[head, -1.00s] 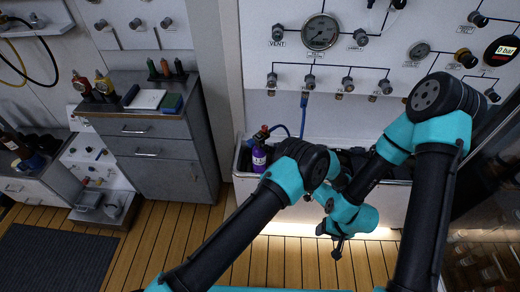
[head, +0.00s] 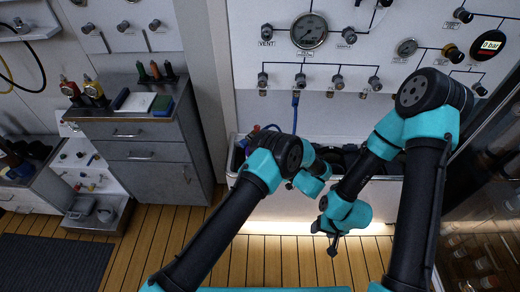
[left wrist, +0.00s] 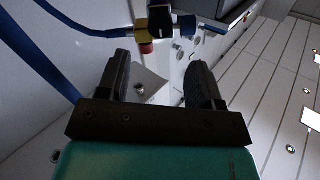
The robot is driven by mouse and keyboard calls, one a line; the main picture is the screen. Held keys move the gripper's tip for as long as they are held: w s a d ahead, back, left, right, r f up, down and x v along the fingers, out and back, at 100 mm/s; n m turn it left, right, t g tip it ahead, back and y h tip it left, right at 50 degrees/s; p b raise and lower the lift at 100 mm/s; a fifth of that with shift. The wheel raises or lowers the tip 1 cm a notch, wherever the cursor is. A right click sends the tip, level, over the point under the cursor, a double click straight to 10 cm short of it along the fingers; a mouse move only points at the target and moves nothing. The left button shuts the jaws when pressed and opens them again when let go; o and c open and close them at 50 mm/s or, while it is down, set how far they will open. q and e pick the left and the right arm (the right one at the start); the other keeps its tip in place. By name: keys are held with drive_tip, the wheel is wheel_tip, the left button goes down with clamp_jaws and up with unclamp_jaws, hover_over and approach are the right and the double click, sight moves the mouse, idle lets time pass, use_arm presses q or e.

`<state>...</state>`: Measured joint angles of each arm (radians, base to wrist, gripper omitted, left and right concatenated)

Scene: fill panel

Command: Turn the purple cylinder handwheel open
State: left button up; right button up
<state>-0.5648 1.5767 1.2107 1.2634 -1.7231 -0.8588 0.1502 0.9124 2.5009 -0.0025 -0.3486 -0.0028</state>
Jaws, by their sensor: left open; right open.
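The purple cylinder is hidden behind my left arm in the head view. In the left wrist view a valve fitting (left wrist: 160,22) with a brass body, a black block, a red end and a blue knob (left wrist: 187,25) shows beyond the fingertips. I cannot tell which part is the handwheel. My left gripper (left wrist: 158,78) is open and empty, its two dark fingers apart, with the fitting ahead of them and not between them. In the head view the left gripper is hidden by its own arm. My right gripper (head: 333,243) is open and empty, low in front of the white trough.
The white trough (head: 280,209) stands below a wall panel (head: 350,105) with gauges and several valves. A blue hose (head: 295,114) hangs from the panel; a blue hose also crosses the left wrist view (left wrist: 48,65). A grey cabinet (head: 150,153) stands at left.

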use_arm(q)
drive_tip(key=x, duration=1)
drive_tip(key=c, duration=0.9)
